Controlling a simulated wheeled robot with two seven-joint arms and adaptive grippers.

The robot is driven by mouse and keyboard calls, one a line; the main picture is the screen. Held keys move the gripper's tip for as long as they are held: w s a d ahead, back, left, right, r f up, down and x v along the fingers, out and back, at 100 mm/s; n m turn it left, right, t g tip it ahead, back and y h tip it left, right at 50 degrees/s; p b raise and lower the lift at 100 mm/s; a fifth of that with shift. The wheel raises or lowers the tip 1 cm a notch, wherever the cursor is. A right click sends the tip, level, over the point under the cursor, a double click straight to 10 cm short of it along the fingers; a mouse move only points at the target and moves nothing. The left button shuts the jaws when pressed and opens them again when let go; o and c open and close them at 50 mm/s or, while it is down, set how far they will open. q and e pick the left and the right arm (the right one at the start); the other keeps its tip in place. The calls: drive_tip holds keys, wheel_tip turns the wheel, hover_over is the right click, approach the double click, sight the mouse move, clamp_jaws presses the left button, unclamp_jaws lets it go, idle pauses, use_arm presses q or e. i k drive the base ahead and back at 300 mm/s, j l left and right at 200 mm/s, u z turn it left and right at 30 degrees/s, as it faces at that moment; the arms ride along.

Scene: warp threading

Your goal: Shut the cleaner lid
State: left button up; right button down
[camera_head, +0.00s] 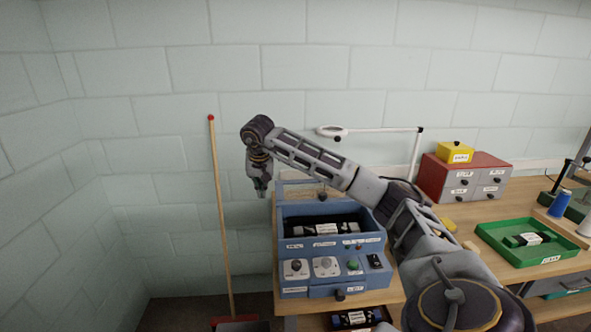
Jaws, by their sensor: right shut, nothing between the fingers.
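The cleaner (333,262) is a blue box with knobs and a green button on its front panel, standing at the left end of the wooden table. Its top is open, and a dark inside with a labelled dark item shows. The lid (291,189) stands raised at the back of the box, partly hidden behind my right arm. My right gripper (261,192) points down just left of the raised lid, shut and empty. I cannot tell whether it touches the lid. My left gripper is not in view.
A red and grey drawer box (463,180) with a yellow box (455,152) on top stands at the back right. A green tray (518,240) lies on the right. A magnifier lamp (370,130) is behind my arm. A wooden pole (221,215) leans at the wall, left.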

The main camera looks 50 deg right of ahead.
sight(323, 199)
drive_tip(key=i+l, duration=0.1)
drive_tip(key=l, duration=0.25)
drive_tip(key=i+l, duration=0.15)
drive_tip(key=l, duration=0.15)
drive_tip(key=i+l, duration=0.1)
drive_tip(key=l, duration=0.25)
drive_tip(key=i+l, duration=0.1)
drive_tip(key=l, duration=0.25)
